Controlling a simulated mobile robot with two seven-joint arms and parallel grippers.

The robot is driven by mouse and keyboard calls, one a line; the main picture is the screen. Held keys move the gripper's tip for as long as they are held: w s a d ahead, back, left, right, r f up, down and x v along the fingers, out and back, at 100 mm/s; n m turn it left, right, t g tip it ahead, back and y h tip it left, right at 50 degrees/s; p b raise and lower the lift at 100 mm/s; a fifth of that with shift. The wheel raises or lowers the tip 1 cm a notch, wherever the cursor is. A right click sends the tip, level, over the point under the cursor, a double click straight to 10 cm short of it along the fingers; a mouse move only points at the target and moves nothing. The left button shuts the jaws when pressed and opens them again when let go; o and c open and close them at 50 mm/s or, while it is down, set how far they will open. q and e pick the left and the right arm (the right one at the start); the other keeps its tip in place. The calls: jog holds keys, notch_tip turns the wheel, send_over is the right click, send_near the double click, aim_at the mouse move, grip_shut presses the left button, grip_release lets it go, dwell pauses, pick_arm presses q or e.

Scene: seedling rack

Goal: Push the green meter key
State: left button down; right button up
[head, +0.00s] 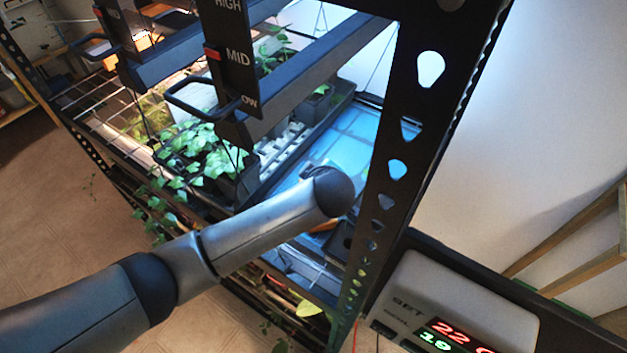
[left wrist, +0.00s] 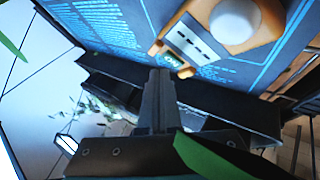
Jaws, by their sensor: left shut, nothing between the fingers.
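An orange-framed meter (left wrist: 205,45) with a round white knob lies on a blue printed panel (left wrist: 105,25) in the left wrist view. A bit of orange (head: 325,226) shows below the wrist. My right gripper is not in view.
A black perforated post (head: 398,168) stands right of my wrist. A grey controller (head: 452,300) with lit red and green digits sits at lower right. Leafy seedlings (head: 205,158) and hanging lamp bars are close by. A green surface (left wrist: 215,160) is near the wrist camera.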

pick_arm(q)
jog(key=shift+f, duration=0.45)
jog(key=shift+f+b, duration=0.15)
jog(key=shift+b, duration=0.15)
dwell(0.3)
jog(key=shift+r+p, duration=0.65)
notch_tip(320, 180, up, 6)
jog(key=p, duration=0.5)
jog(key=shift+p, duration=0.4)
jog(key=shift+s+f, duration=0.1)
